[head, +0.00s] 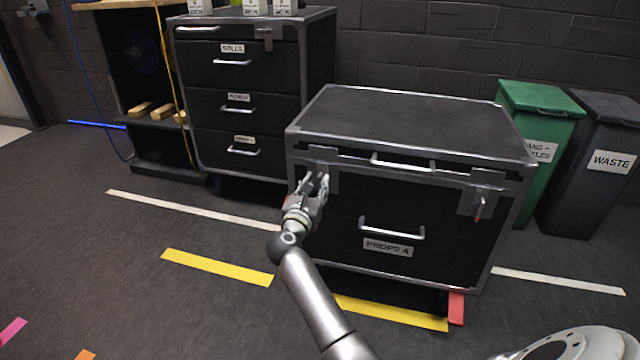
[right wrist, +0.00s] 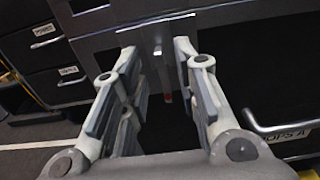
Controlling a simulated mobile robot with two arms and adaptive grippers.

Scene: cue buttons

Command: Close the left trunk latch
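The black trunk (head: 405,115) with metal edges and a "PROPS A" label stands on the floor. Its left latch (head: 322,154) is a metal plate at the front left, partly hidden by my right gripper (head: 316,181). In the right wrist view, the left latch (right wrist: 158,50) shows a narrow lever hanging down with a red tip, between and beyond the fingers. My right gripper (right wrist: 157,62) is open, its fingers spread on either side of the latch; I cannot tell whether they touch it. The right latch (head: 480,200) has a red-tipped lever hanging slightly tilted. My left gripper is not in view.
A black drawer cabinet (head: 288,100) stands behind left. A green bin (head: 540,110) and a dark waste bin (head: 606,135) stand at right. Handles (head: 392,230) stick out from the trunk's front. The floor in front is clear, with tape strips.

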